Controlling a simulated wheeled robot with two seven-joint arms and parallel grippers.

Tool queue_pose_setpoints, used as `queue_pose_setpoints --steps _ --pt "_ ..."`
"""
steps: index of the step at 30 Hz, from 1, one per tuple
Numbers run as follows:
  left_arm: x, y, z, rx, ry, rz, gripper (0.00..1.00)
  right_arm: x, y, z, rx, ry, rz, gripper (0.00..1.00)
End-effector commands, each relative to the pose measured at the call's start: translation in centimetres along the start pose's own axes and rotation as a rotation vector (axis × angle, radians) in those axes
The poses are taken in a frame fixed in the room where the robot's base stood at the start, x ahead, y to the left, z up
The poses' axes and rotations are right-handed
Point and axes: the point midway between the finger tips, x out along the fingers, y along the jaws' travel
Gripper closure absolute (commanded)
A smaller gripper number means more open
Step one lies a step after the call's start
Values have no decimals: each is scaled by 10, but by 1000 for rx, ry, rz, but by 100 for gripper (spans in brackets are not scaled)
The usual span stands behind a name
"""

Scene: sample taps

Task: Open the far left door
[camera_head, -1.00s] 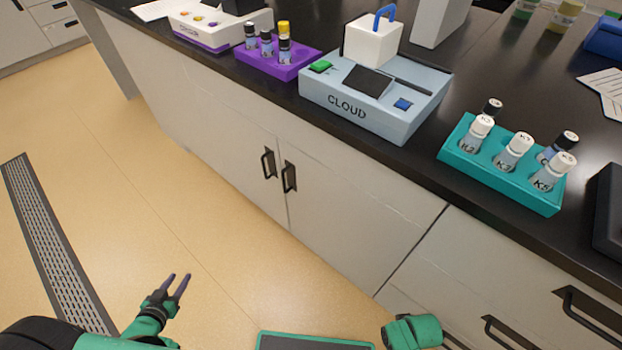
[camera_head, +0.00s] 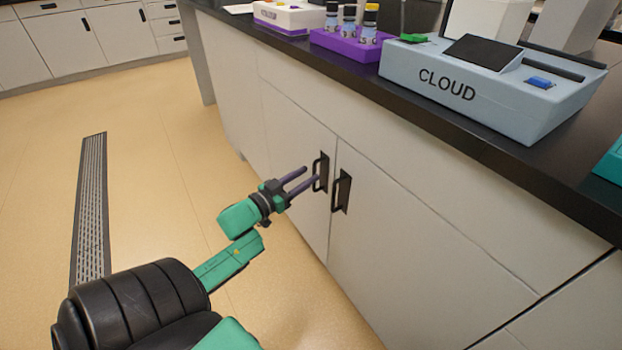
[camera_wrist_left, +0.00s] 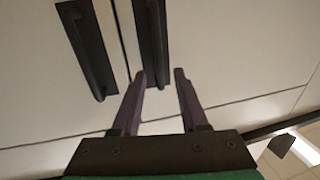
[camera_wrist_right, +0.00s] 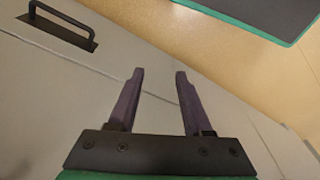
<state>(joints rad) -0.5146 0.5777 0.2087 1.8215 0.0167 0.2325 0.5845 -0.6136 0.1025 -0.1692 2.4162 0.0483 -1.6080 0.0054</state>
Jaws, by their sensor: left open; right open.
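The left door (camera_head: 292,140) is a pale cabinet panel under the dark counter, and it is shut. Its black bar handle (camera_head: 321,172) stands upright beside the seam with the neighbouring door. My left gripper (camera_head: 311,176) is open at this handle, its fingertips just in front of it or beside it. In the left wrist view the handle (camera_wrist_left: 152,35) shows beyond and between the two open fingertips (camera_wrist_left: 160,74); contact cannot be told. My right gripper (camera_wrist_right: 160,74) is open and empty before a pale cabinet front, and is out of the head view.
The neighbouring door's handle (camera_head: 341,190) is close on the right; it also shows in the left wrist view (camera_wrist_left: 88,50). A grey-blue CLOUD device (camera_head: 480,85) and a purple vial rack (camera_head: 345,44) stand on the counter (camera_head: 420,113). The floor by the drain (camera_head: 90,200) is clear.

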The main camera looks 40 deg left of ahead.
Motion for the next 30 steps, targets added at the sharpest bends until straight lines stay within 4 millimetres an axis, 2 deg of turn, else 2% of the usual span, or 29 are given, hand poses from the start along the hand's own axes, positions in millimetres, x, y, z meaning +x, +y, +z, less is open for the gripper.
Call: queue_pose_setpoints --steps 1,4,12,14,15,16,30 --pt "9 0 2 0 2 1 57 6 -3 -1 -7 14 -9 50" --pt "19 0 2 0 0 0 57 6 -6 -5 -13 39 -17 50" --pt "21 0 1 0 -2 -1 57 5 -8 -7 -16 48 -20 50" --pt "21 0 1 0 -2 0 80 6 -8 -6 -15 48 -20 50" --pt "21 0 1 0 -2 0 95 6 -8 -6 -15 48 -20 50" --pt "21 0 1 0 -2 -1 100 6 -8 -6 -15 48 -20 50" --pt "21 0 1 -1 -2 0 100 6 -8 -6 -15 48 -20 50"
